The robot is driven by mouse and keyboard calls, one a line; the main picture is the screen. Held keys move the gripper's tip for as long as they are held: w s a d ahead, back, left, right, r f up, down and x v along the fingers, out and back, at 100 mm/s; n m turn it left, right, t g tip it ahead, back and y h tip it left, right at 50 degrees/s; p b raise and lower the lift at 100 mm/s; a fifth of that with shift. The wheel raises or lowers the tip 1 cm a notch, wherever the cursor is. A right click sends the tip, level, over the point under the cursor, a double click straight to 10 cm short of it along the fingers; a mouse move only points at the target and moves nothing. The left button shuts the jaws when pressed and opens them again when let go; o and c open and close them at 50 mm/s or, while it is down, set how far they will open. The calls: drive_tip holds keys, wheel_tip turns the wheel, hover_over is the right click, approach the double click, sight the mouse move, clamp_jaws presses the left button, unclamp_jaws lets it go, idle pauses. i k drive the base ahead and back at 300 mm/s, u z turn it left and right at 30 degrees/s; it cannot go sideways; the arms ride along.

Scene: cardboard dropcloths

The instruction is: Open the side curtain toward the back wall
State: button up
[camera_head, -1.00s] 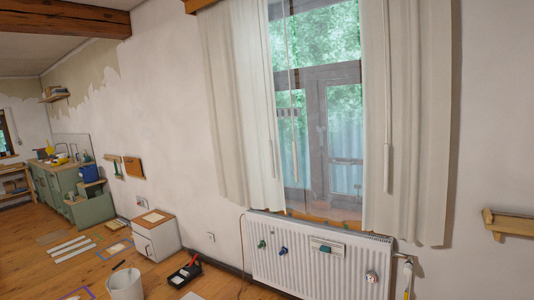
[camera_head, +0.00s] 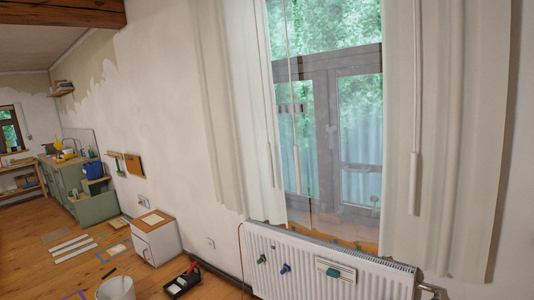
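Two pale side curtains hang at the window (camera_head: 326,130). The left curtain (camera_head: 235,110) hangs in folds along the window's left side. The right curtain (camera_head: 450,120) hangs along its right side, and the middle of the window is uncovered between them. A slim white wand (camera_head: 414,180) hangs before the right curtain, and another wand (camera_head: 296,165) hangs before the glass. A further one (camera_head: 270,165) hangs by the left curtain's inner edge. My gripper is not in view.
A white radiator (camera_head: 330,268) stands below the window with small coloured items on it. A white cabinet (camera_head: 157,240), a bucket (camera_head: 116,289) and a black tray (camera_head: 183,280) stand on the floor at left. Green cabinets (camera_head: 85,195) are farther back. Some wooden floor (camera_head: 60,280) is clear.

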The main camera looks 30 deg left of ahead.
sight(240, 27)
drive_tip(key=z, duration=0.1)
drive_tip(key=i, duration=2.85)
drive_tip(key=u, duration=1.8)
drive_tip(key=i, duration=0.7)
drive_tip(key=z, duration=0.3)
